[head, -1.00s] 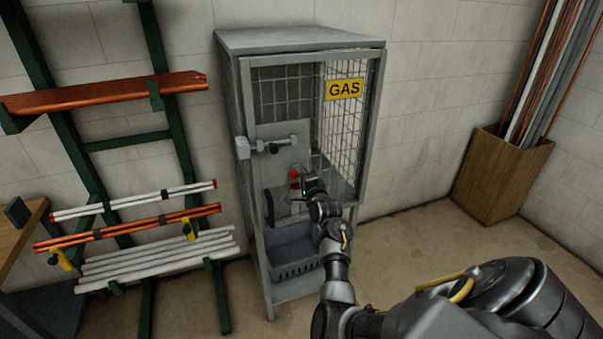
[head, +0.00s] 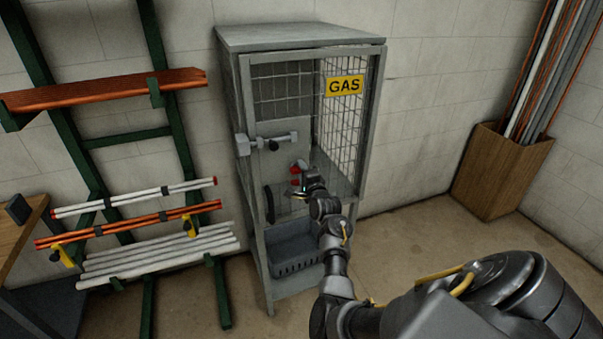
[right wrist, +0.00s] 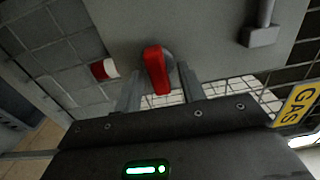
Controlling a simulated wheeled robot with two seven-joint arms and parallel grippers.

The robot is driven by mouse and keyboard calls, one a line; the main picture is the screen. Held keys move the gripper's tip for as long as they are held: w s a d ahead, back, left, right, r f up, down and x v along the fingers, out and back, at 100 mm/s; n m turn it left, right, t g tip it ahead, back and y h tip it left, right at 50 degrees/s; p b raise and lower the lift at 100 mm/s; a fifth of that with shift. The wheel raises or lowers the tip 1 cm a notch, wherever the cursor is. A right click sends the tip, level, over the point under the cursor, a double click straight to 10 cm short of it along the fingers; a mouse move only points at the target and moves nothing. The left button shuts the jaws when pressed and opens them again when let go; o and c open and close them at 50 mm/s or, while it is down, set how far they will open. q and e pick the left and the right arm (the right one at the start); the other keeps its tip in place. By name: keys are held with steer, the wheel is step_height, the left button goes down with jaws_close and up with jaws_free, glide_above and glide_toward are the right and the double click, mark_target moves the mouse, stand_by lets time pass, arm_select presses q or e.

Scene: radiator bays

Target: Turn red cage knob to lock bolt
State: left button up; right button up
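The grey gas cage (head: 255,215) stands against the wall, with mesh sides and a yellow GAS sign (head: 344,87). The red knob (right wrist: 156,68) sits on the cage's grey plate in the right wrist view, its handle pointing towards my gripper. In the head view the knob is small and partly hidden by my right gripper (head: 302,187). The right gripper (right wrist: 160,88) is open, a finger on either side of the knob's handle, with gaps showing. The bolt (head: 273,142) lies across the door edge above the knob. My left gripper is out of view.
A grey basket (head: 297,250) sits low in the cage. A pipe rack (head: 150,225) stands left, a wooden bin of pipes (head: 500,175) right. The floor right of the cage is clear.

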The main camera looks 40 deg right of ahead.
steer(key=shift+s, duration=0.1)
steer(key=b+v, duration=0.2)
steer(key=v, duration=0.8)
steer(key=shift+s+a, duration=0.2)
steer(key=shift+s, duration=0.1)
